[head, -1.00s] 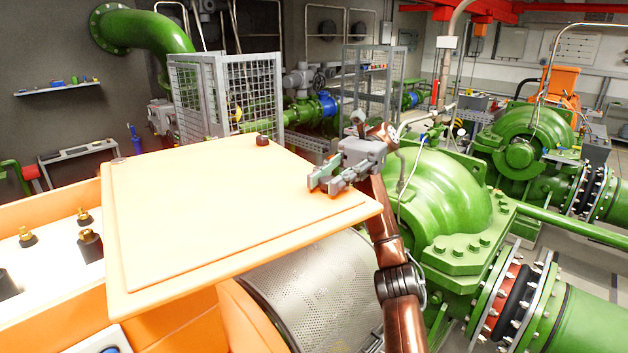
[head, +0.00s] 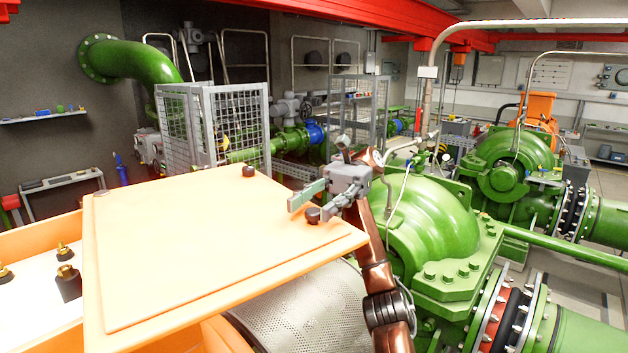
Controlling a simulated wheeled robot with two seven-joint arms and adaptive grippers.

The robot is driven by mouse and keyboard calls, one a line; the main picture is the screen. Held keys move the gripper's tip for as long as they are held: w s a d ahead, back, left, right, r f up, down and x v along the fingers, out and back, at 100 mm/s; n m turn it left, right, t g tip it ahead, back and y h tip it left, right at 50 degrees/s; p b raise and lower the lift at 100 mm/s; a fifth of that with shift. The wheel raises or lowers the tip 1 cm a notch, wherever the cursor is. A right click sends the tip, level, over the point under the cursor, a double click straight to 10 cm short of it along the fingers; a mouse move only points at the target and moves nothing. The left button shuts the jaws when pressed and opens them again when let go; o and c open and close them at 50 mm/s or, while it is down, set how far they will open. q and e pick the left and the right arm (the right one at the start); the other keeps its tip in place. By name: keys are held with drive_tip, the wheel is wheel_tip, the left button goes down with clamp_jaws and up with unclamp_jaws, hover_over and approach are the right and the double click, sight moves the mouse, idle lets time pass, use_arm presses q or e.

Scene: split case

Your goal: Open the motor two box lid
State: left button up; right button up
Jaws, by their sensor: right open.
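The motor two box lid (head: 200,250) is a flat orange plate with a raised panel. It sits turned askew over the orange motor box (head: 40,237), leaving the box's left part uncovered. Brass-topped terminals (head: 68,282) show inside on a white floor. Two dark knobs stand on the lid, one at its far edge (head: 248,171) and one at its right (head: 313,215). My right gripper (head: 308,205) is open at the lid's right edge, its fingers on either side of the right knob as seen here; contact cannot be told. My left gripper is not in view.
A perforated metal guard (head: 305,312) lies below the lid's front right edge. A large green pump (head: 435,215) with flanged pipes stands close to my right arm. A wire-mesh cage (head: 225,125) stands behind the lid.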

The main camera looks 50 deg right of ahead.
wheel_tip(320, 180, up, 9)
drive_tip(key=shift+f, duration=0.15)
idle(0.5)
drive_tip(key=shift+a, duration=0.15)
